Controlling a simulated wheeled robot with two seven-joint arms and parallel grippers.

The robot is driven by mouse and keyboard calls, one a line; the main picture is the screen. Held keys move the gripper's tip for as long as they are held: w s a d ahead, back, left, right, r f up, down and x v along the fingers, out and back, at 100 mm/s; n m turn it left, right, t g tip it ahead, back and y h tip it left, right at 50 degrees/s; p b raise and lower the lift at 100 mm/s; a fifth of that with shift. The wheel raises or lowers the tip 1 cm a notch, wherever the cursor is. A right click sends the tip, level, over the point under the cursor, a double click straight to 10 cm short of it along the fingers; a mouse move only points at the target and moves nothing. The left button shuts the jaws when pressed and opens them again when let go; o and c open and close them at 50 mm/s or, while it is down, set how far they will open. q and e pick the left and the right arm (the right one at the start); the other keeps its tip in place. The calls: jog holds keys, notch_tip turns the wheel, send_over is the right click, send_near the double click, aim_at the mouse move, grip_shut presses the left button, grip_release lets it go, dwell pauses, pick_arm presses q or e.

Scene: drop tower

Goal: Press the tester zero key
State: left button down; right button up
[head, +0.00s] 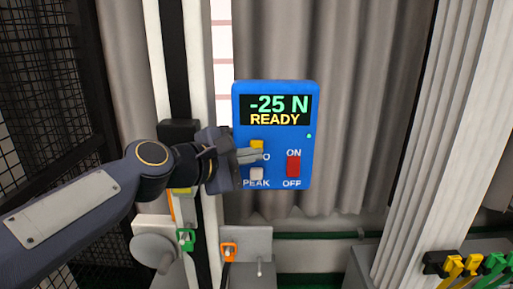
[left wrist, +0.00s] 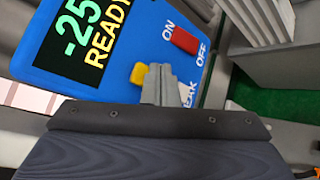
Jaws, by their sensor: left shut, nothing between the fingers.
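The blue tester (head: 273,135) faces me in the head view, its display (head: 275,110) reading "-25 N" and "READY". Its yellow key (head: 257,145) sits left of centre, with a label below it partly hidden by my fingers; only an "O" shows. My left gripper (head: 255,155) is shut and empty, with its fingertips in front of the tester just below the yellow key. In the left wrist view the fingertips (left wrist: 158,70) overlap the edge of the yellow key (left wrist: 138,73). I cannot tell whether they touch it. My right gripper is not in view.
A white PEAK key (head: 257,174) lies just below the fingers, and a red ON/OFF switch (head: 293,166) to their right. A pale column (head: 200,75) stands left of the tester. Coloured clips (head: 470,265) hang at the lower right. Grey curtain (head: 365,100) is behind.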

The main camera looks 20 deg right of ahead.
pick_arm(q)
jog(key=shift+w, duration=0.15)
jog(key=shift+w+d, duration=0.1)
jog(key=shift+w, duration=0.2)
jog(key=shift+w+d+p, duration=0.15)
jog(key=shift+w+p, duration=0.2)
jog(key=shift+w, duration=0.1)
dwell(0.8)
jog(key=shift+s, duration=0.15)
dwell(0.3)
jog(key=shift+s+a, duration=0.3)
jog(key=shift+s, duration=0.45)
jog(key=shift+s, duration=0.1)
jog(key=s, duration=0.2)
jog(key=s+a, duration=0.1)
jog(key=s, duration=0.1)
jog(key=shift+s+a, duration=0.15)
jog(key=shift+s, duration=0.15)
